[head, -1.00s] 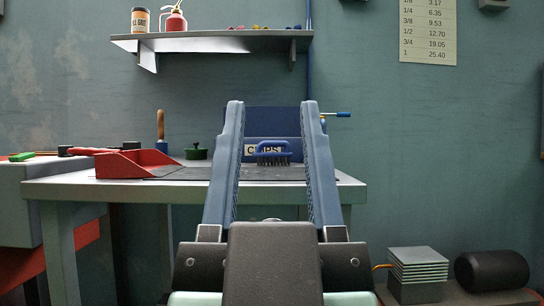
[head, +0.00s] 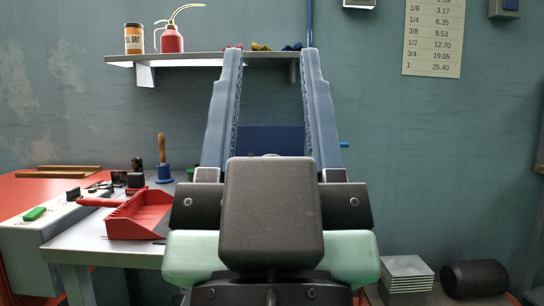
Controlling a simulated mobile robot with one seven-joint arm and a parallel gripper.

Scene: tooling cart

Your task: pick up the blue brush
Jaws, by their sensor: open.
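The blue brush is not visible now; the body of my gripper covers the middle of the table where it stood in the earlier frame. My gripper (head: 270,55) points away from me with its two blue-grey fingers wide apart and nothing between them. Its fingertips overlap the wall shelf in the picture. A dark blue bin (head: 270,138) shows between the fingers, further back; its label is hidden. How far the gripper is from the brush cannot be told.
A red scoop tray (head: 138,216) sits on the table (head: 85,246) at left, near a wooden-handled tool (head: 162,150). A shelf (head: 200,57) holds a red oil can (head: 172,38) and an orange jar (head: 134,38). Stacked plates (head: 407,272) and a black cylinder (head: 475,278) are low right.

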